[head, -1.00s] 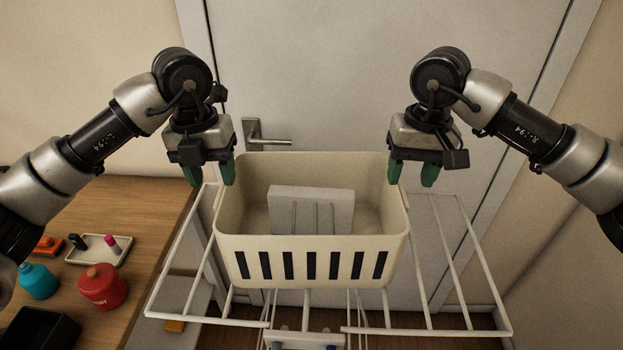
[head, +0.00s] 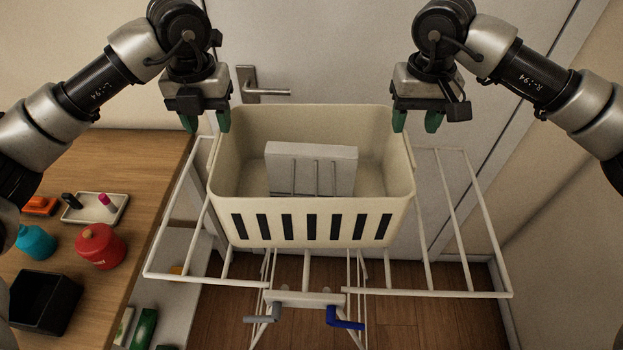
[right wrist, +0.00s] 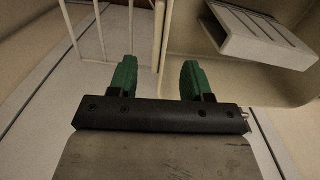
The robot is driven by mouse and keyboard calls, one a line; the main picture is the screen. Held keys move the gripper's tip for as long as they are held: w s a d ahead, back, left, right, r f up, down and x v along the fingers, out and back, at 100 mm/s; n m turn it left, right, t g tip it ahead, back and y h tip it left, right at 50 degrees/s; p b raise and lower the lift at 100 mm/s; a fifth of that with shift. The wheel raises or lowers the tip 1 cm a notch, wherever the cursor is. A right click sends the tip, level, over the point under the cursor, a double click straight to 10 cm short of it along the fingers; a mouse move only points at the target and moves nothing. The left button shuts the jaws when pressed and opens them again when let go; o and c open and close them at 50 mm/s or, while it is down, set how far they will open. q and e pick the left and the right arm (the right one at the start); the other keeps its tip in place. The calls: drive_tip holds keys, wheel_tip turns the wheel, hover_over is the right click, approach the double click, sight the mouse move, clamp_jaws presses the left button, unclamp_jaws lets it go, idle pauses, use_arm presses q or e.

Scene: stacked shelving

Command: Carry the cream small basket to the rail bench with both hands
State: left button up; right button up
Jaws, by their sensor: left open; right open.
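The cream small basket (head: 300,212) sits on a white wire rack in the middle of the head view, upright, with a slotted front wall. A pale ribbed block (head: 310,170) lies inside it. My left gripper (head: 206,122) is open at the basket's left rim, its fingers appearing on either side of it. My right gripper (head: 415,121) is open at the right rim in the same way. In the right wrist view its green fingers (right wrist: 157,78) are apart, with the basket's wall (right wrist: 205,70) close by. Contact is unclear. I cannot tell whether the rack is the rail bench.
The white wire rack (head: 468,293) spreads wings to both sides. A wooden table (head: 130,165) at left holds a red canister (head: 100,246), a teal bottle (head: 35,242), a tray (head: 118,215) and a black box (head: 45,303). A door (head: 340,60) stands behind. Wooden floor shows below.

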sight(216, 146)
use_arm(q)
wheel_tip(216, 146, down, 7)
use_arm(e)
wheel_tip(216, 146, down, 7)
use_arm(q)
drive_tip(key=shift+c, duration=0.2)
use_arm(e)
drive_tip(key=shift+c, duration=0.2)
use_arm(q)
clamp_jaws()
use_arm(e)
clamp_jaws()
